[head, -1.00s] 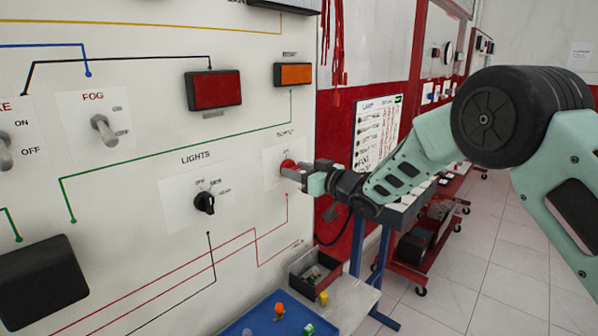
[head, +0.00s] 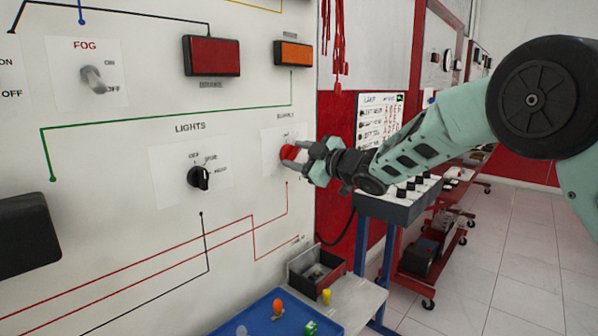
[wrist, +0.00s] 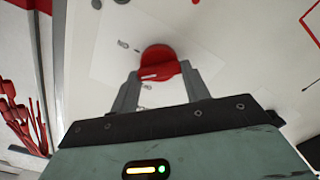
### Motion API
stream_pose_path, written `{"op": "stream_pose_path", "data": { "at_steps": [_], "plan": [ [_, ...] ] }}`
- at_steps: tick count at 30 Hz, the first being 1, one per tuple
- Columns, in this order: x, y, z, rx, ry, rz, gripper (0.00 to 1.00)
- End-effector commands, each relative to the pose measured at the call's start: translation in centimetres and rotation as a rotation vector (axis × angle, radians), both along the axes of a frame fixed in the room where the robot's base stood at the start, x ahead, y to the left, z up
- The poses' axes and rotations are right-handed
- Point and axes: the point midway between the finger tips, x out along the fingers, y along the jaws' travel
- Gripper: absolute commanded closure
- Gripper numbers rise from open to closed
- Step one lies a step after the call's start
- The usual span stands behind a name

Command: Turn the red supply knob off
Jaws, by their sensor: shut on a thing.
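The red supply knob (head: 289,152) sits on a white label plate under the word SUPPLY, near the right edge of the white panel. My gripper (head: 297,160) is at the knob, with its fingers on either side of it. In the wrist view the round red knob (wrist: 158,62) shows between the two grey fingertips of my gripper (wrist: 160,78), with a white mark across its face. The gripper is shut on the knob. The small label text around the knob is too blurred to read.
Below stand a blue tray (head: 245,318) and a dark box (head: 316,268). Red cords (head: 333,40) hang at the panel's right edge.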

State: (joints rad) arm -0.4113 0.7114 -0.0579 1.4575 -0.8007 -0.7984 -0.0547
Motion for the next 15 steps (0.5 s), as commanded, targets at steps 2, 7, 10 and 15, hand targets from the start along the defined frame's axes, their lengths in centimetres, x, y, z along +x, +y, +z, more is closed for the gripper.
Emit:
{"op": "stream_pose_path", "data": {
  "at_steps": [2,7,10,15],
  "plan": [
    [-0.06,0.04,-0.57,-0.043,-0.059,0.001,0.76],
    [-0.13,0.10,-0.63,-0.142,-0.187,0.001,0.76],
    [-0.11,0.09,-0.69,-0.202,-0.261,0.000,0.76],
    [-0.14,0.09,-0.69,-0.298,-0.384,0.000,0.76]
  ]
}}
